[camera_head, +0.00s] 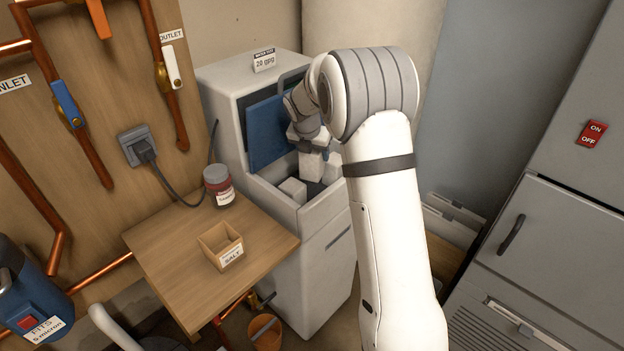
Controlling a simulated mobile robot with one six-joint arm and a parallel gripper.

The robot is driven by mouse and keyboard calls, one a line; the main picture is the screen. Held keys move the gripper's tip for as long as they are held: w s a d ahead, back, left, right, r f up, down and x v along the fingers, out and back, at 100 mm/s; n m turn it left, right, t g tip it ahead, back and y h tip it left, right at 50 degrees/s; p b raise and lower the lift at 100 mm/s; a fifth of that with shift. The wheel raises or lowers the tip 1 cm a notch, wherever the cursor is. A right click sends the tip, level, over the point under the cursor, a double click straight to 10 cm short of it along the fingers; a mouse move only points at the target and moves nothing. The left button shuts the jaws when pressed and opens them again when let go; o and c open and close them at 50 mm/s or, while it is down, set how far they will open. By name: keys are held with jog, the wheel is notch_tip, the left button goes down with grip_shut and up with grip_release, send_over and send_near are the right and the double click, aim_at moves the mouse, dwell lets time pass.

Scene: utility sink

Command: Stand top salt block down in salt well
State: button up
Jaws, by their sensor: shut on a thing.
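The salt well is the open top of the grey cabinet (285,211), with its blue lid (267,132) raised at the back. My gripper (308,146) reaches down over the well from the right and is shut on a white salt block (311,166). The held block looks upright, its lower end at the well opening; I cannot tell if it touches anything below. Another white salt block (292,189) lies in the front of the well. A further pale block (332,168) shows at the right, partly hidden by my arm. The well's floor is mostly hidden.
A wooden shelf (165,262) at the front left carries a small wooden box (220,245) labelled SALT and a lidded jar (218,186). A card (264,60) stands on the cabinet's back top. A grey cabinet (560,240) stands at the right.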

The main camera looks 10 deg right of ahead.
aim_at(314, 173)
notch_tip(314, 173, down, 8)
jog(key=b, duration=0.6)
jog(key=shift+d+f, duration=0.1)
jog(key=o, duration=1.5)
jog(key=shift+c, duration=0.2)
